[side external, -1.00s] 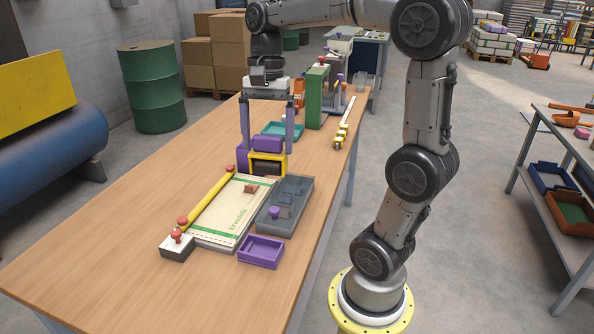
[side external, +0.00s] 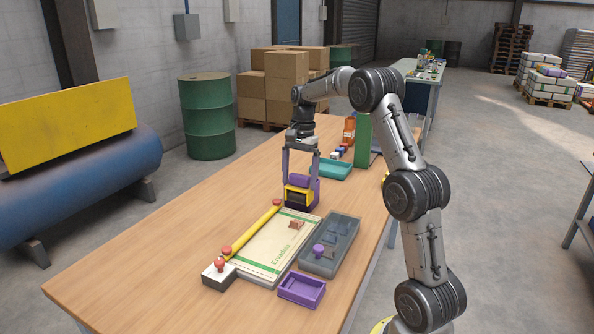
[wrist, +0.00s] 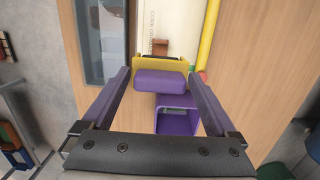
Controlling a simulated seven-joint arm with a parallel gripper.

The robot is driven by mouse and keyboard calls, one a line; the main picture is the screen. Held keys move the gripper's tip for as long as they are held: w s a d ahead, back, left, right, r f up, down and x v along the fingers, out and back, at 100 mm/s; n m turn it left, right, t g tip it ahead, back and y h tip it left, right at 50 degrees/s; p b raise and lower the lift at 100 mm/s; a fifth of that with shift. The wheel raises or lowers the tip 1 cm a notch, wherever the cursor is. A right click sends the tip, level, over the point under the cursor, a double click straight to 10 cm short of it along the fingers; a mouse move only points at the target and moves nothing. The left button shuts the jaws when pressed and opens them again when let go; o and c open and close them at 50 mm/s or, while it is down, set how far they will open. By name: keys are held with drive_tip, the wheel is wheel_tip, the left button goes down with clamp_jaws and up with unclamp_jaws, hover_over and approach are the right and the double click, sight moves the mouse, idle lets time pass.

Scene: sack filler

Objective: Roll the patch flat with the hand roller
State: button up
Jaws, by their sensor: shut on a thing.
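My gripper (side external: 300,174) is shut on the hand roller, with its fingers on either side of the purple handle (wrist: 160,83). The hand roller (side external: 298,196) has a yellow frame and a dark drum, and is at the far end of the sack. Whether it touches anything below is unclear. The cream sack (side external: 262,254) with green markings lies flat on the table. The small brown patch (side external: 297,225) sits on the sack near that end, apart from the roller. In the wrist view the patch (wrist: 160,46) shows just beyond the roller's yellow frame.
A yellow bar (side external: 252,229) with red knobs runs along the sack's left edge. A grey tray (side external: 330,245) and a purple tray (side external: 302,290) lie on its right. An open purple holder (wrist: 177,117) stands below my gripper. A teal tray (side external: 331,170) is farther back.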

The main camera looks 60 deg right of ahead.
sight(299, 198)
drive_tip(key=shift+f, duration=3)
drive_tip(key=shift+f, duration=0.4)
drive_tip(key=shift+a, duration=2.05)
drive_tip(key=shift+d, duration=0.1)
drive_tip(key=shift+d, duration=1.95)
drive_tip(key=shift+r, duration=3.55)
